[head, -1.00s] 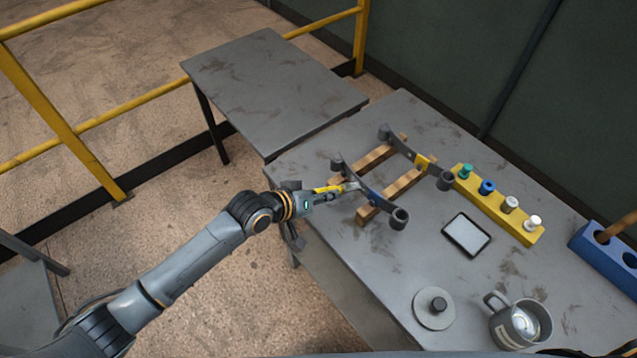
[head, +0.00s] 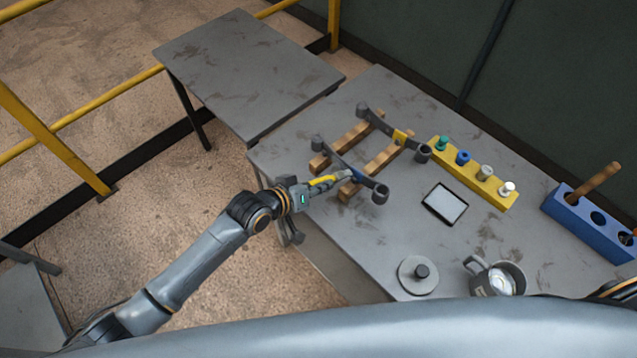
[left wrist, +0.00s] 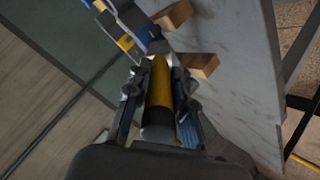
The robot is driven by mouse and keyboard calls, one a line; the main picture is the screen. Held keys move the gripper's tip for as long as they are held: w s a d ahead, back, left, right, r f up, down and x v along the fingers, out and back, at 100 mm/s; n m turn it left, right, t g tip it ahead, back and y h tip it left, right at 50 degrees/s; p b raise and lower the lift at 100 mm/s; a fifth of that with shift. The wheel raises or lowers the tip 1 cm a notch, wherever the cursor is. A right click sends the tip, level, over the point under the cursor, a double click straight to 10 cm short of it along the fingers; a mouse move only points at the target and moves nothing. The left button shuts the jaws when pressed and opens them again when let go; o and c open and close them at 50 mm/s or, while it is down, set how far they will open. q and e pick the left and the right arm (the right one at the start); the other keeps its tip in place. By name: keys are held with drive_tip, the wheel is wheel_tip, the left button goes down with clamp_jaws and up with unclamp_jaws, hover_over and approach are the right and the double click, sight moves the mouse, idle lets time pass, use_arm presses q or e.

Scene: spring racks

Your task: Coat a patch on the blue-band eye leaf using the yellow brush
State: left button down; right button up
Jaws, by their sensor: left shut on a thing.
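The blue-band eye leaf (head: 337,160) is a dark grey strip with a rolled eye at each end, lying across two wooden bars in the head view. Its blue band (head: 358,174) is near the middle. My left gripper (head: 312,189) is shut on the yellow brush (head: 325,181). The pale brush head is at the leaf's near side by the blue band; whether it touches cannot be told. In the left wrist view the yellow handle (left wrist: 159,85) lies between the fingers, its tip towards the leaf (left wrist: 134,22). My right gripper is not in view.
The yellow-band leaf (head: 412,144) lies behind on the wooden bars (head: 378,162). A yellow rack (head: 472,178) with capped pegs, a tablet (head: 444,203), a grey disc (head: 412,287), a metal mug (head: 487,282) and a blue holder (head: 590,232) stand to the right. A second table (head: 240,75) is behind.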

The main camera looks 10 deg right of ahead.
use_arm(q)
drive_tip(key=w+a+b, duration=0.2)
drive_tip(key=w+a, duration=0.2)
drive_tip(key=w, duration=0.1)
drive_tip(key=shift+w+a+b, duration=0.15)
drive_tip(key=shift+w+b, duration=0.2)
idle(0.3)
drive_tip(key=s+a+p, duration=0.2)
drive_tip(key=s+a, duration=0.1)
drive_tip(key=a, duration=0.2)
drive_tip(key=shift+s, duration=0.35)
idle(0.4)
